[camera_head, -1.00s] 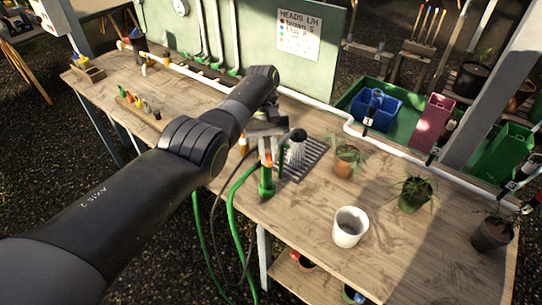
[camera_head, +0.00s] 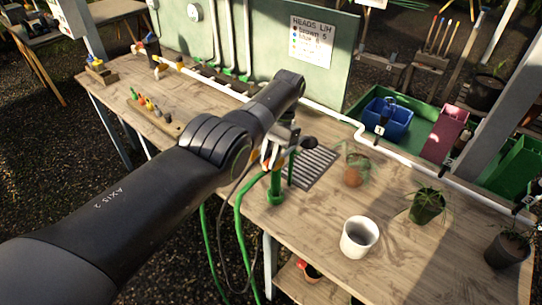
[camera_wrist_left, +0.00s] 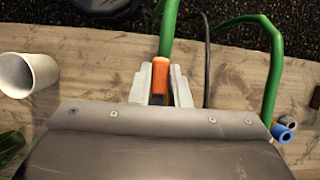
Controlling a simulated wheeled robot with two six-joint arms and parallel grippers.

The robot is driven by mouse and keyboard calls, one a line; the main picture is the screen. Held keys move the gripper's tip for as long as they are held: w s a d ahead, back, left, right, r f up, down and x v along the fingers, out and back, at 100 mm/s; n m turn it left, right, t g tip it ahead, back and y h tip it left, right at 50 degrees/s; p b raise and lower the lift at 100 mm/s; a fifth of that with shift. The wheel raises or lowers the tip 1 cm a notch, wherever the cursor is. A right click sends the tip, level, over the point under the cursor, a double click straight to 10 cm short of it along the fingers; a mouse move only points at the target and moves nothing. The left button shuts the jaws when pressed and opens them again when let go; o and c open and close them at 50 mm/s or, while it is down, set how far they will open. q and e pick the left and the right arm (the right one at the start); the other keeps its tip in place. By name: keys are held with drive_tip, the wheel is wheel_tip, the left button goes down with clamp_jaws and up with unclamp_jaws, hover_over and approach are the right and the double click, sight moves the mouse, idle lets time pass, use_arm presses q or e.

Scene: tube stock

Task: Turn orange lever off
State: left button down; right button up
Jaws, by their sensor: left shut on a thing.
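The orange lever (camera_wrist_left: 160,78) sits between the two pale fingers of my left gripper (camera_wrist_left: 161,88) in the left wrist view. The fingers are closed around it. In the head view my left gripper (camera_head: 272,158) is at the top of the green tap post (camera_head: 275,188) on the bench, and my wrist partly hides the lever there. A dark rounded head (camera_head: 308,142) stands just right of the gripper, above a grey slotted grate (camera_head: 318,165). No spray shows under it. My right gripper is not in view.
A white pot (camera_head: 359,238) and potted plants (camera_head: 427,205) stand right of the tap on the wooden bench (camera_head: 310,225). Green hoses (camera_head: 240,225) hang over the front edge. A white pipe (camera_head: 340,116) runs along the back. A green panel stands behind.

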use_arm(q)
drive_tip(key=shift+m, duration=0.3)
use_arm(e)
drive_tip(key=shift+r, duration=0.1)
use_arm(q)
drive_tip(key=c, duration=1.4)
unclamp_jaws()
drive_tip(key=shift+o, duration=0.2)
